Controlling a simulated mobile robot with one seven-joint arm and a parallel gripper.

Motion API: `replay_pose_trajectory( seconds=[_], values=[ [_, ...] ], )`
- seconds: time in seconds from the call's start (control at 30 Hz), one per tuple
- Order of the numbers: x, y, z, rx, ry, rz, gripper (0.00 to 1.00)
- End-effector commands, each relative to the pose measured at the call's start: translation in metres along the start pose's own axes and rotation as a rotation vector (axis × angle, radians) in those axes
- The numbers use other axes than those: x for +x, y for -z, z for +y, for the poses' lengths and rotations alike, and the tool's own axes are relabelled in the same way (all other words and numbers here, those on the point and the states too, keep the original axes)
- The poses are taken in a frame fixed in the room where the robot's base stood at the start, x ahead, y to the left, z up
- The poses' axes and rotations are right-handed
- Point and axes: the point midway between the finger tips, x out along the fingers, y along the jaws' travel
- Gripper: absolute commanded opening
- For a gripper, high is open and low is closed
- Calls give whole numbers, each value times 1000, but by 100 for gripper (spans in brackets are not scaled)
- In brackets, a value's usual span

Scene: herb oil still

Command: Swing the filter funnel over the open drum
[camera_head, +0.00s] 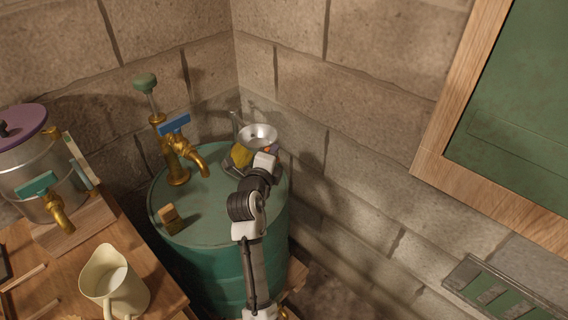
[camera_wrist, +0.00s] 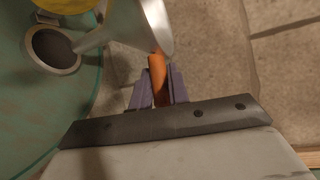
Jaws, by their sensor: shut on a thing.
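The filter funnel (camera_head: 258,135) is a shiny metal bowl at the back right of the green drum (camera_head: 215,225), near the wall corner. In the wrist view its silver cone (camera_wrist: 122,22) is at the top, and its narrow end is close to the round metal-rimmed opening (camera_wrist: 52,50) in the drum top. The funnel appears beside the opening, not centred over it. My gripper (camera_wrist: 160,82) is shut on the funnel's orange handle (camera_wrist: 158,68). In the head view, my wrist hides most of the handle and the opening.
A brass tap (camera_head: 186,155) with a blue lever stands on the drum, left of the funnel. A yellow thing (camera_head: 241,155) is beside the funnel. A small wooden block (camera_head: 170,218) lies on the drum. A cream jug (camera_head: 114,282) stands on the left table. Block walls are close behind.

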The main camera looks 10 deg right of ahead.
Motion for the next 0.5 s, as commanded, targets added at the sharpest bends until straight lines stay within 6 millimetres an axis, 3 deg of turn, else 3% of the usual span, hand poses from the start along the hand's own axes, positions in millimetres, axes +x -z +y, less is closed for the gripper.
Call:
replay_pose_trajectory(
  seconds=[0.5],
  values=[
    [-19,-33,10,24,24,145,0]
  ],
)
